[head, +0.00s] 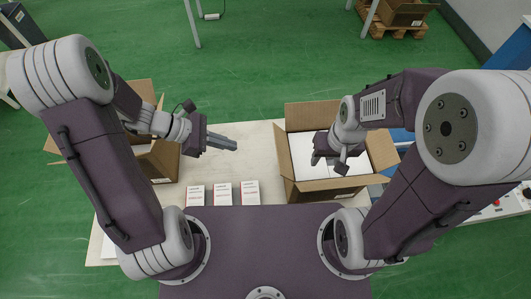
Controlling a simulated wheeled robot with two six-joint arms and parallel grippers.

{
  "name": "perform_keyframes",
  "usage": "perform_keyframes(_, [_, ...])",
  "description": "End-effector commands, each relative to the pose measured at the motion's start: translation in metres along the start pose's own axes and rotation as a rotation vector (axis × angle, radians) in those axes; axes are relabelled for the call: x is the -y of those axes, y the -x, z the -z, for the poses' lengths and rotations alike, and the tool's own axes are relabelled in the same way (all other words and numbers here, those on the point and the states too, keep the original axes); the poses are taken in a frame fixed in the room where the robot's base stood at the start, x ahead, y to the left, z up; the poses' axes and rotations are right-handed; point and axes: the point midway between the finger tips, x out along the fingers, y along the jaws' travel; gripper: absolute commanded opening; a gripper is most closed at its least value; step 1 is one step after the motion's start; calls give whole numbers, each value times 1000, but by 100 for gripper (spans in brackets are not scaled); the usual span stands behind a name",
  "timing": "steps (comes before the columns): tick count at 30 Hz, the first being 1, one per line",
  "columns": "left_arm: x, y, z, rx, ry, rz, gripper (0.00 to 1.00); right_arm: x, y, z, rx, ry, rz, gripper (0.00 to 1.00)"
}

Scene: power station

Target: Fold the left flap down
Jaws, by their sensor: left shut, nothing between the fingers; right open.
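An open cardboard box (290,188) stands on the right half of the table, with white contents (305,155) inside. Its left flap (281,150) stands out along the left side. The back flap (312,115), right flap (382,150) and front flap (330,184) are also unfolded. My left gripper (235,145) is shut and empty, in the air to the left of the left flap and apart from it. My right gripper (338,164) is open above the contents of the box and holds nothing. My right arm hides part of the box's back right side.
A second open cardboard box (165,160) stands at the left, partly hidden by my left arm. Three small white cartons (195,195), (223,193), (250,192) are in a row at the table's front. The table (255,145) is bare between the boxes.

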Motion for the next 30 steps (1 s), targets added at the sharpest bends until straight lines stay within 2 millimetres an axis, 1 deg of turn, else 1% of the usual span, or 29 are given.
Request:
perform_keyframes(2, [0,-2,-2,0,-2,2,0,0,2,0,-1,0,0,50])
perform_keyframes(5, [1,-14,-1,-1,-3,5,0,0,-2,0,0,0,0,50])
perform_keyframes(15, [2,-89,0,-3,-5,8,0,0,-20,-2,0,0,0,50])
perform_keyframes(17, [2,-101,0,-3,-5,8,0,0,-22,-2,0,0,0,50])
perform_keyframes(19, [1,-101,-16,-3,-10,4,0,0,-14,-2,0,0,0,50])
perform_keyframes(22, [2,-104,-29,-3,-9,4,0,0,-10,-1,0,0,0,50])
perform_keyframes(26, [2,-107,-38,-4,-7,3,0,0,-8,-1,0,0,0,50])
perform_keyframes(30, [1,-108,-41,-4,-6,2,0,0,-8,-1,0,0,0,50])
